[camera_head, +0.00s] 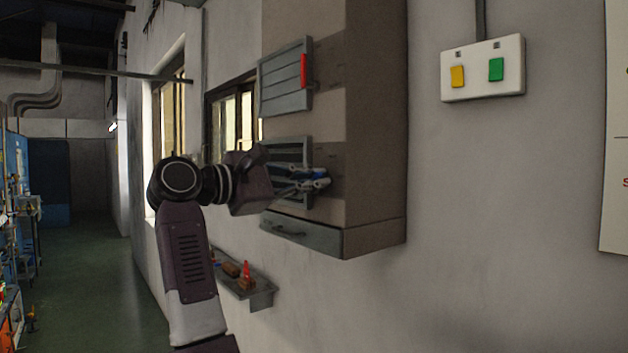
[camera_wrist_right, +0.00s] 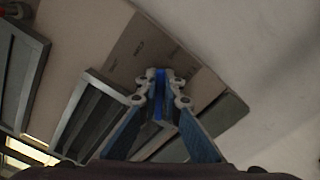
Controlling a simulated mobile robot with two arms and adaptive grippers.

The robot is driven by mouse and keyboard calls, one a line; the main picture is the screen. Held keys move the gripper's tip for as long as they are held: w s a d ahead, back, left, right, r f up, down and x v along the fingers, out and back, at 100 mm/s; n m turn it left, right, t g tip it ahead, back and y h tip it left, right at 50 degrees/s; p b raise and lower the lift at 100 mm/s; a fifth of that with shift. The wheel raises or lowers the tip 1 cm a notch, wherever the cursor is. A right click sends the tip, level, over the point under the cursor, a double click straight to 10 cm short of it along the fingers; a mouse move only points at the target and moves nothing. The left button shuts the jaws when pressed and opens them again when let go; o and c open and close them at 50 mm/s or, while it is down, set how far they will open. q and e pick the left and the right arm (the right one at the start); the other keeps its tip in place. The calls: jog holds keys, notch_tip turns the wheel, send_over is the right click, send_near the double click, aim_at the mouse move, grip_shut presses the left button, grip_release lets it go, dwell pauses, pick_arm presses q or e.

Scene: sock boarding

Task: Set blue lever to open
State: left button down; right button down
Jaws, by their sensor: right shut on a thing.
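The blue lever (camera_wrist_right: 160,82) shows in the right wrist view as a narrow blue strip between my right fingertips. It belongs to the lower louvred vent (camera_head: 291,152) on the wall cabinet; this vent also shows in the wrist view (camera_wrist_right: 85,118). My right gripper (camera_head: 318,180) is at the right edge of that vent, its fingers closed on the blue lever; in the wrist view the fingertips (camera_wrist_right: 160,92) meet around it. Most of the lever is hidden by the fingers. A red lever (camera_head: 304,71) stands upright at the right edge of the upper vent (camera_head: 284,80). My left gripper is not in view.
The brown cabinet (camera_head: 376,130) has a grey drawer (camera_head: 300,233) at its bottom. A small shelf (camera_head: 262,290) with a red cone-like object (camera_head: 246,273) is below. A switch box (camera_head: 483,69) with yellow and green buttons hangs at right.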

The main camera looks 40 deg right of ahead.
jog(key=shift+s+f+m+b, duration=0.15)
jog(key=shift+f+m+b, duration=0.4)
jog(key=shift+m, duration=0.15)
jog(key=shift+s+m+b, duration=0.15)
jog(key=shift+m+b, duration=0.15)
jog(key=shift+m, duration=0.5)
jog(key=c, duration=2.1)
grip_release()
jog(key=shift+a, duration=0.1)
jog(key=a, duration=0.4)
jog(key=w+a, duration=0.1)
jog(key=a, duration=0.7)
jog(key=shift+w, duration=0.2)
